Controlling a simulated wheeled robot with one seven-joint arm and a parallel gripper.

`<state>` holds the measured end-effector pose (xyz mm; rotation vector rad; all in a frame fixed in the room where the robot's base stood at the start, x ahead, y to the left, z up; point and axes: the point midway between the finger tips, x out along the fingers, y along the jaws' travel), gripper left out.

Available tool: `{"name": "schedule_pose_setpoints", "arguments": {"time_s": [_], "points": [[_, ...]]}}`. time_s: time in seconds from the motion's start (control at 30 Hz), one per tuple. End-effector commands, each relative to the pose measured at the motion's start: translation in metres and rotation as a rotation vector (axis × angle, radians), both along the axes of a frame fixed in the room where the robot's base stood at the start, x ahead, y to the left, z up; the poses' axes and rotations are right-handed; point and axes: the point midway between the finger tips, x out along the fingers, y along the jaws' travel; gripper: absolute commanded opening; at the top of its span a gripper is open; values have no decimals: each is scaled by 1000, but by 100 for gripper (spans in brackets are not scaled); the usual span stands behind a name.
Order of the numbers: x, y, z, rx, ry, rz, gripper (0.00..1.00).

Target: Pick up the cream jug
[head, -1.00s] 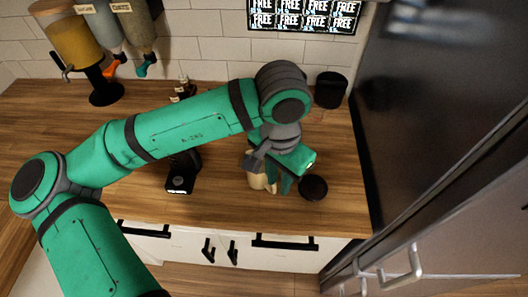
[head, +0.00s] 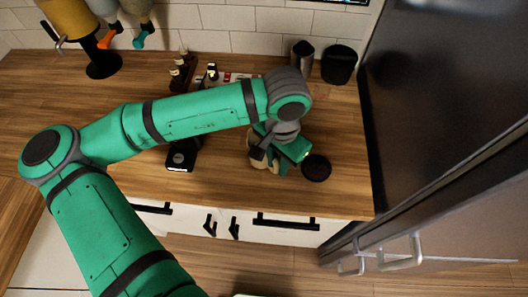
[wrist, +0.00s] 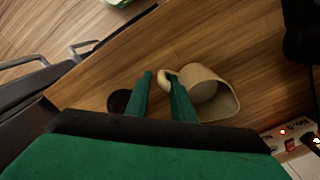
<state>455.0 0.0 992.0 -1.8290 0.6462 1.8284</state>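The cream jug (head: 256,158) is a beige cup-like vessel on the wooden counter, partly hidden by my gripper in the head view. In the wrist view the jug (wrist: 222,92) shows its opening and its looped handle, which faces my fingers. My gripper (wrist: 160,82) has its two green fingers apart, with the handle at or between the fingertips. I see a gap between the left finger and the handle; whether the right finger touches it I cannot tell. In the head view my gripper (head: 276,166) is low over the counter, just right of the jug.
A round black disc (head: 317,167) lies right of my gripper. A black device (head: 181,158) stands to the left. A steel cup (head: 302,53) and a black container (head: 339,65) stand at the back. The dark fridge (head: 440,90) bounds the right side. The front counter edge is close.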

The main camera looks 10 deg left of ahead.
Motion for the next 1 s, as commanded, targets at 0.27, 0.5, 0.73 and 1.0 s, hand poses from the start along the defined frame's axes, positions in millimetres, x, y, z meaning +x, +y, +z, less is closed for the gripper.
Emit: {"name": "schedule_pose_setpoints", "arguments": {"time_s": [0.27,0.5,0.73,1.0], "points": [[0,4,-26,1,1,8,22],[0,2,-27,0,0,3,17],[0,1,-27,0,0,1,0],[0,1,-26,0,0,1,0]]}}
